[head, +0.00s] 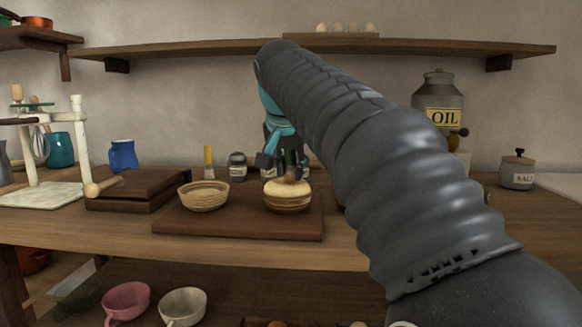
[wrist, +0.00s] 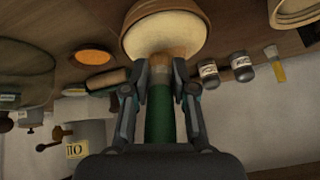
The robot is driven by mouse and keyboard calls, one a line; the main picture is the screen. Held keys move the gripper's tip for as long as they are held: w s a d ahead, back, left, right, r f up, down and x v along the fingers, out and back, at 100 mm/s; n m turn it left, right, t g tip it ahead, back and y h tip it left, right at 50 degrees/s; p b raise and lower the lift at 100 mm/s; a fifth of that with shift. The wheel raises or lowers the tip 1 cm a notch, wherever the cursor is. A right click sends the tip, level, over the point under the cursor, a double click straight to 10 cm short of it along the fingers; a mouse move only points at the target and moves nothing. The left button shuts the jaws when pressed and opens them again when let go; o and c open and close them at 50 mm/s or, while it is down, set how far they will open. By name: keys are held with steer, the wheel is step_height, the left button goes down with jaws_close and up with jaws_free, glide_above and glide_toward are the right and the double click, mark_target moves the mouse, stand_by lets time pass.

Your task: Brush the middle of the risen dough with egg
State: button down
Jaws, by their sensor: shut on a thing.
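My gripper (wrist: 160,85) is shut on a brush with a green handle (wrist: 160,118). In the head view my gripper (head: 284,162) is above the risen dough, with the brush bristles (head: 289,180) pointing down. The pale round dough (head: 288,190) sits domed in a round basket (head: 288,205) on a dark board. In the wrist view the brown bristles (wrist: 172,66) overlap the near edge of the dough (wrist: 165,38); I cannot tell whether they touch it. An orange round surface, perhaps the egg (wrist: 92,57), shows to the left in the wrist view; my arm hides it in the head view.
An empty-looking basket (head: 204,197) stands left of the dough on the board (head: 238,226). Behind are small jars (head: 237,166) and a yellow-handled brush (head: 208,160). An oil can (head: 438,105) and salt jar (head: 517,171) stand right. A shelf (head: 200,48) runs above.

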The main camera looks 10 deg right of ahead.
steer(key=shift+s+a, duration=0.3)
steer(key=shift+s, duration=0.4)
steer(key=shift+w, duration=0.1)
steer(key=shift+w+d+p, duration=0.35)
steer(key=shift+w+p, duration=0.25)
steer(key=shift+w, duration=0.15)
steer(key=shift+w+d+p, duration=0.35)
steer(key=shift+w+p, duration=0.25)
steer(key=shift+w, duration=0.15)
steer(key=shift+w+a+p, duration=0.2)
steer(key=shift+a, duration=0.35)
steer(key=shift+w+a+p, duration=0.15)
steer(key=shift+w+a, duration=0.05)
steer(key=shift+a, duration=0.3)
steer(key=shift+s+a+f+b, duration=0.1)
steer(key=shift+s+a+b, duration=0.2)
steer(key=shift+s, duration=0.45)
steer(key=shift+s+a+b, duration=0.25)
steer(key=shift+s+a, duration=0.05)
steer(key=shift+s, duration=0.5)
steer(key=shift+w+d+r+p, duration=0.1)
steer(key=shift+w+d+p, duration=0.15)
steer(key=shift+w+p, duration=0.35)
steer(key=shift+w+d+r+p, duration=0.1)
steer(key=shift+w+d+p, duration=0.15)
steer(key=shift+w+p, duration=0.3)
steer(key=shift+w+d+f, duration=0.1)
steer(key=shift+w+f, duration=0.05)
steer(key=shift+w, duration=0.25)
